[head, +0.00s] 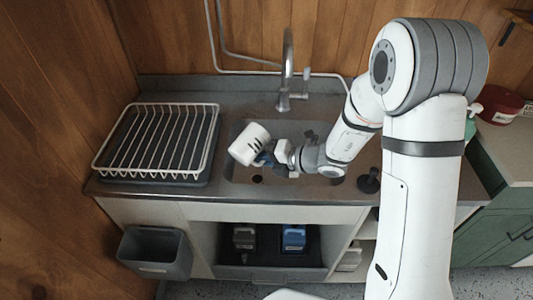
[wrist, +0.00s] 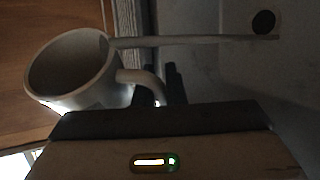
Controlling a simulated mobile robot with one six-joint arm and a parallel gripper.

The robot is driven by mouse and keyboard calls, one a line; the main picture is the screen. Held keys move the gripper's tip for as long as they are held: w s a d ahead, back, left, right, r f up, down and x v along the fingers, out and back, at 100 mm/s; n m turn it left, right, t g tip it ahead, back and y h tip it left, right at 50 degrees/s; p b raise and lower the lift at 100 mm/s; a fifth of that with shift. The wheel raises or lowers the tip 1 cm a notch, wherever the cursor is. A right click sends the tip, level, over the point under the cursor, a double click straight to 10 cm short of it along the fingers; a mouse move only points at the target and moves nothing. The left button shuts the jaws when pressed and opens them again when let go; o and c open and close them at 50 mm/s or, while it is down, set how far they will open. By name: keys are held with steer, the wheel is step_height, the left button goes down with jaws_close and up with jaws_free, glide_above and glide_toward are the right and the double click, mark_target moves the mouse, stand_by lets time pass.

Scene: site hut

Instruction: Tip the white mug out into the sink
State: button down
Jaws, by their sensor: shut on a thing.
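The white mug (head: 248,142) with dark marks is held tilted well over, above the left part of the sink (head: 240,172). In the wrist view the mug (wrist: 75,80) shows its open mouth, and its handle reaches to the dark fingers. My gripper (head: 268,158) is shut on the mug at its handle side. A thin pale streak (wrist: 190,41) runs from the mug's rim toward the sink floor near a dark drain hole (wrist: 263,22); it looks like liquid pouring. I cannot see how much is inside the mug.
A white wire dish rack (head: 160,138) stands left of the sink. The tap (head: 287,75) rises behind it. A dark plunger-like object (head: 369,180) stands on the right. A grey bin (head: 155,253) hangs below on the left.

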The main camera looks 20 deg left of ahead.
steer(key=shift+w+d+f+m+g+y+p, duration=0.1)
steer(key=shift+w+f+m+g+y+p, duration=0.2)
steer(key=shift+p, duration=0.4)
steer(key=shift+s+r+p, duration=0.2)
steer(key=shift+r+p, duration=0.15)
steer(key=shift+p, duration=0.2)
steer(key=shift+s+r+m+y+p, duration=0.1)
steer(key=shift+r+m+y+p, duration=0.2)
steer(key=shift+r+m+p, duration=0.6)
step_height(320, 180, down, 4)
steer(key=n+b, duration=0.1)
steer(key=b, duration=0.3)
steer(key=shift+r+n, duration=0.25)
steer(key=shift+n, duration=0.15)
steer(key=shift+r+h, duration=0.4)
steer(key=shift+r, duration=0.2)
